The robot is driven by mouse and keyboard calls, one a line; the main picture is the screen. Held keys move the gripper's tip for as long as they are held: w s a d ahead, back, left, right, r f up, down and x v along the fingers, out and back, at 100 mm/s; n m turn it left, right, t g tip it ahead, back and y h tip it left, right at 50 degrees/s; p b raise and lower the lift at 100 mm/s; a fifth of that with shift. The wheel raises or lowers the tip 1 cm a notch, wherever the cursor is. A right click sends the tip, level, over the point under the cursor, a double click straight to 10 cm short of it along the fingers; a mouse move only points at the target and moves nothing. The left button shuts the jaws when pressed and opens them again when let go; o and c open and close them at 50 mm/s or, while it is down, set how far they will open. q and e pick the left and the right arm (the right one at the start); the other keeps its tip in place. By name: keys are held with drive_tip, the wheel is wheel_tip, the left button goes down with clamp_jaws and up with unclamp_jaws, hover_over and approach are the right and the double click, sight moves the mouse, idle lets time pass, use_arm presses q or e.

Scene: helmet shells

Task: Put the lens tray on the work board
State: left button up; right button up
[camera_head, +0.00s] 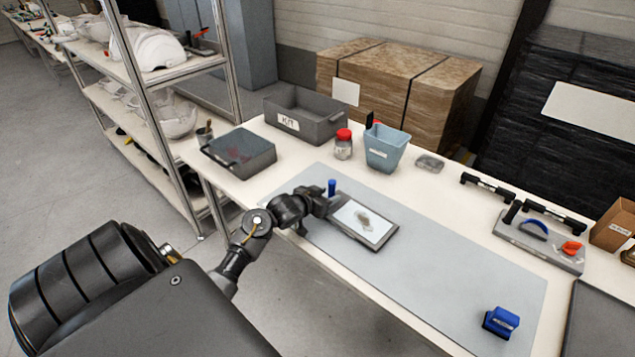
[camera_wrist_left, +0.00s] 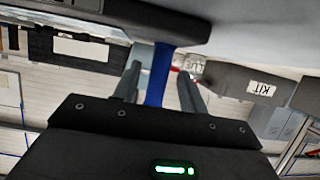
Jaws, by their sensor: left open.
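The lens tray (camera_head: 366,221), a dark-framed flat tray with a white inside and a small greyish item in it, lies on the grey work board (camera_head: 440,268), near its far left part. A blue upright post (camera_head: 332,187) stands at the tray's left end. My left gripper (camera_head: 325,201) is at that end. In the left wrist view the blue post (camera_wrist_left: 158,75) stands between the two spread fingers of my left gripper (camera_wrist_left: 158,90), with the tray's dark edge (camera_wrist_left: 130,18) above it in the picture. My right gripper is not in view.
A blue block-like tool (camera_head: 501,322) sits at the board's near right. Behind the board are a KIT bin (camera_head: 305,113), a dark box (camera_head: 238,152), a red-lidded jar (camera_head: 343,145) and a blue-grey bin (camera_head: 386,148). A grey tool tray (camera_head: 538,240) is at right. The board's middle is clear.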

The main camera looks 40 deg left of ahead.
use_arm(q)
drive_tip(key=v, duration=1.1)
drive_tip(key=shift+s+r, duration=0.2)
drive_tip(key=shift+s, duration=0.15)
drive_tip(key=shift+f, duration=0.1)
